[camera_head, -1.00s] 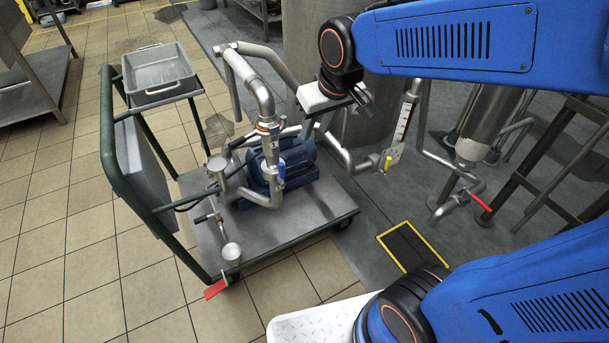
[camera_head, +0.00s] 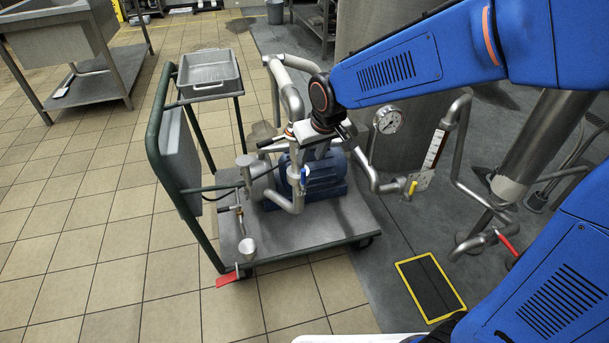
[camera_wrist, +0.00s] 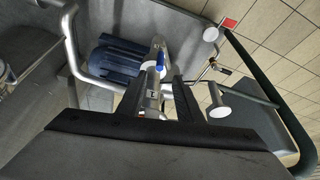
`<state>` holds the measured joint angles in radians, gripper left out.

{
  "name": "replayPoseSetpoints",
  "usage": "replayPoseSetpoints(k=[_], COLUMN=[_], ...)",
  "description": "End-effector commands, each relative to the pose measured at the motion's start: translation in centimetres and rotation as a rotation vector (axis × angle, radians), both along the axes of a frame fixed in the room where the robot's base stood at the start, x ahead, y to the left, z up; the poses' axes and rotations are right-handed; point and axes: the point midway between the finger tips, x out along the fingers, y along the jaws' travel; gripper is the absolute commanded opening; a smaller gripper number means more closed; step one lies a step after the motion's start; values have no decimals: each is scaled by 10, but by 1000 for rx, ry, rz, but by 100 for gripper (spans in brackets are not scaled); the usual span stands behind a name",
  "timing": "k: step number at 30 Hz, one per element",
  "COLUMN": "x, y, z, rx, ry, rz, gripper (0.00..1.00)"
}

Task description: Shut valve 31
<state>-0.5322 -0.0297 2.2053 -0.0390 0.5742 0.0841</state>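A valve with a blue handle (camera_head: 304,172) sits on the steel pipework of the cart. It also shows in the wrist view (camera_wrist: 159,66), beyond and between the fingertips. No number 31 can be read; a small tag (camera_wrist: 152,94) on the pipe below is too small to read. Other handles are a yellow one (camera_head: 412,188) on the pipe right of the cart and a red one (camera_head: 508,244) further right. My gripper (camera_head: 346,130) is above the cart's pipework. In the wrist view my gripper (camera_wrist: 157,78) is open, with nothing held between its fingers.
The cart (camera_head: 325,232) has a green push rail (camera_head: 153,150), a grey tray (camera_head: 209,78) and a blue motor (camera_head: 322,178). A pressure gauge (camera_head: 388,121) stands before a large steel vessel (camera_head: 425,125). A yellow-framed floor panel (camera_head: 432,287) lies right. Tiled floor at left is clear.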

Motion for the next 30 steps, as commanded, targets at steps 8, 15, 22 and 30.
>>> replayPoseSetpoints(k=[8,15,22,30], x=[15,28,38,42], y=[8,14,19,21], z=[-45,-79,-105,-115], rx=[-1,-1,-2,0], ry=[4,3,2,1], rz=[-1,-1,0,0], gripper=[33,33,33,33])
